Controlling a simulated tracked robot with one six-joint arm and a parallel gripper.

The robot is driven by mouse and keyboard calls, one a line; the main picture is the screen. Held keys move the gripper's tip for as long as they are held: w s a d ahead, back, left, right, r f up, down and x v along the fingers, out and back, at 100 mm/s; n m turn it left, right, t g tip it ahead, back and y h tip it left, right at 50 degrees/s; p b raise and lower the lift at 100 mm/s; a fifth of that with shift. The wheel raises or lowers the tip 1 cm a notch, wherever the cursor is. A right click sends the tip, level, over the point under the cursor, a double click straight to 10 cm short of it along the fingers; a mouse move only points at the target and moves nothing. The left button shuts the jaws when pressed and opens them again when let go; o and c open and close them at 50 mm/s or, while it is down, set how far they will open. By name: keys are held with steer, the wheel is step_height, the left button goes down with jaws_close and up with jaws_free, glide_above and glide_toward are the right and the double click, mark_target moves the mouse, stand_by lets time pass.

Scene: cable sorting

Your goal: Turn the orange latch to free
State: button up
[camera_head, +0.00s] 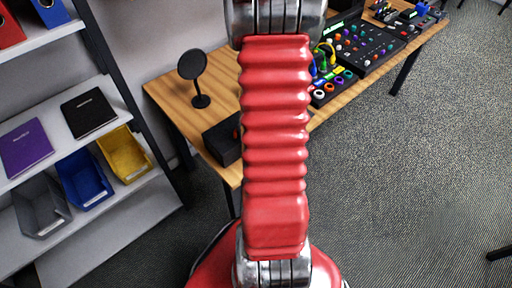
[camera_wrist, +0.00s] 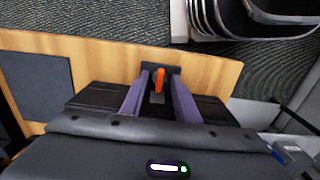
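The orange latch (camera_wrist: 159,79) shows in the wrist view as a small upright orange piece on a dark mount (camera_wrist: 174,71). My gripper (camera_wrist: 158,76) is open, with one purple finger on each side of the latch. A gap seems to show on both sides, but I cannot tell whether a finger touches it. A black box (camera_wrist: 88,97) lies beneath the fingers, partly hidden by the gripper body. In the head view, a black box (camera_head: 222,141) sits at the table's near edge. The latch and my gripper are hidden there behind my red arm.
The wooden table (camera_head: 165,88) carries a round black stand (camera_head: 193,66) and dark panels with coloured knobs (camera_head: 368,42). A shelf (camera_head: 118,88) with folders and bins stands at the left. Carpeted floor (camera_head: 415,170) is open at the right.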

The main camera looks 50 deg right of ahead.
jaws_close()
steer(key=shift+a, duration=0.25)
steer(key=shift+d, duration=0.1)
